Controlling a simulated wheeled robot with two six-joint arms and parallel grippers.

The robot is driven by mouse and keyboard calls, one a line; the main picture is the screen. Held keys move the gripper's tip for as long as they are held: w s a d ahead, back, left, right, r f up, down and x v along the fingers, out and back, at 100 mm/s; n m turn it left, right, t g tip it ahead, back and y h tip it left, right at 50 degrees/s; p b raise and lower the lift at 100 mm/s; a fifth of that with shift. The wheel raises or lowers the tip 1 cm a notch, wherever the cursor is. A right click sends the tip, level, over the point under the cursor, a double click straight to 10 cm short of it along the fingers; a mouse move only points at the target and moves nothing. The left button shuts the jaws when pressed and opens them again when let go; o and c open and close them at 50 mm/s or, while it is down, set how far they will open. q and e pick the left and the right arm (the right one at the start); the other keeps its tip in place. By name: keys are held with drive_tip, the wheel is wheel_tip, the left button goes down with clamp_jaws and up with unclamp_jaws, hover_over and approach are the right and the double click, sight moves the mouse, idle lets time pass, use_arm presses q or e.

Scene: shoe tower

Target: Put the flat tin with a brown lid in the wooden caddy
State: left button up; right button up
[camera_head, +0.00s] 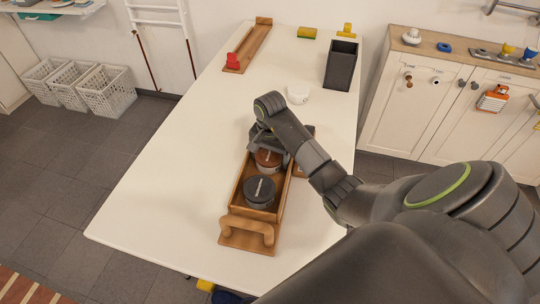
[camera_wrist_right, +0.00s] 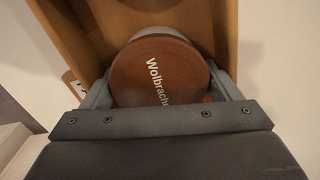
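The wooden caddy (camera_head: 284,202) stands on the white table, its handle end towards me. A dark round tin (camera_head: 260,192) sits in its near part. The flat tin with a brown lid (camera_head: 268,160) is in the farther part, between the caddy's walls. My right gripper (camera_head: 276,152) is over it. In the right wrist view, the brown lid (camera_wrist_right: 160,72) with white lettering lies between my right fingers (camera_wrist_right: 162,88), which close against both sides. The caddy's wooden wall (camera_wrist_right: 72,35) rises behind. Whether the tin touches the caddy floor is hidden. My left gripper is out of view.
A small wooden piece (camera_head: 305,170) shows right of the caddy, partly behind my arm. A white object (camera_head: 298,94), a black box (camera_head: 341,66) and a wooden tray (camera_head: 252,43) with a red item stand farther back. The table's left part is clear.

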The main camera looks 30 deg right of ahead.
sight(270, 152)
drive_tip(key=shift+r, duration=0.1)
drive_tip(key=shift+r, duration=0.1)
drive_tip(key=shift+w+r, duration=0.1)
drive_tip(key=shift+r, duration=0.25)
wheel_tip(270, 152, up, 4)
drive_tip(key=shift+f, duration=0.1)
wheel_tip(270, 152, up, 6)
drive_tip(key=p, duration=0.5)
drive_tip(key=shift+f, duration=0.15)
drive_tip(key=shift+r+p, duration=0.9)
drive_tip(key=shift+p, duration=0.15)
